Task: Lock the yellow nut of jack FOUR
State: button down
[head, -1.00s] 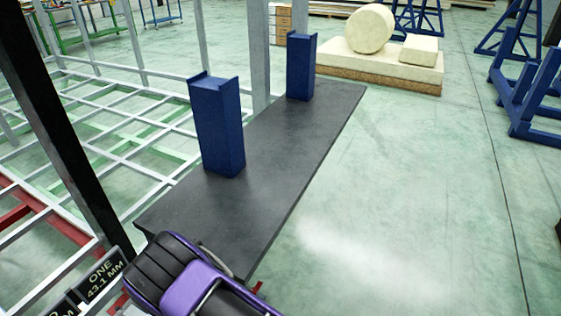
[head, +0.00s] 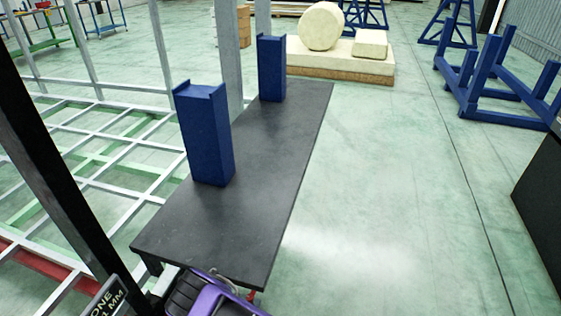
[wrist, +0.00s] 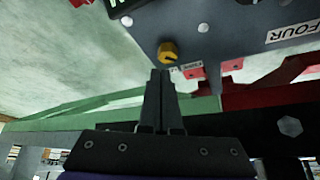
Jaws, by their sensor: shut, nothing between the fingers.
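In the wrist view, the yellow nut (wrist: 168,52) sits at the edge of a dark grey plate. A white label reading FOUR (wrist: 292,32) is on the same plate to the right. My gripper (wrist: 160,74) has its dark fingers together and empty. The fingertips appear just below the nut in the picture; I cannot tell whether they touch it. In the head view the nut and my fingers are not visible; only a purple and black part of my arm shows at the bottom.
Red parts (wrist: 193,72) lie close right of the nut, and a green beam (wrist: 100,118) runs behind my fingers. In the head view, two blue posts (head: 206,135) stand on a dark table (head: 270,160). A ONE sign (head: 103,300) is at bottom left. Open floor lies right.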

jog(key=f+b, duration=0.1)
jog(key=f, duration=0.1)
jog(key=f+b, duration=0.2)
jog(key=shift+w+a+f, duration=0.1)
jog(key=shift+w+f, duration=0.1)
jog(key=shift+f, duration=1.35)
jog(key=shift+w+a, duration=0.15)
jog(key=shift+a, duration=0.3)
jog(key=shift+s+a, duration=0.2)
jog(key=shift+s, duration=0.1)
jog(key=shift+s+a, duration=0.25)
jog(key=shift+s, duration=0.05)
jog(key=shift+s+a, duration=0.1)
jog(key=shift+a, duration=0.1)
jog(key=shift+s+a, duration=0.1)
jog(key=shift+a, duration=0.1)
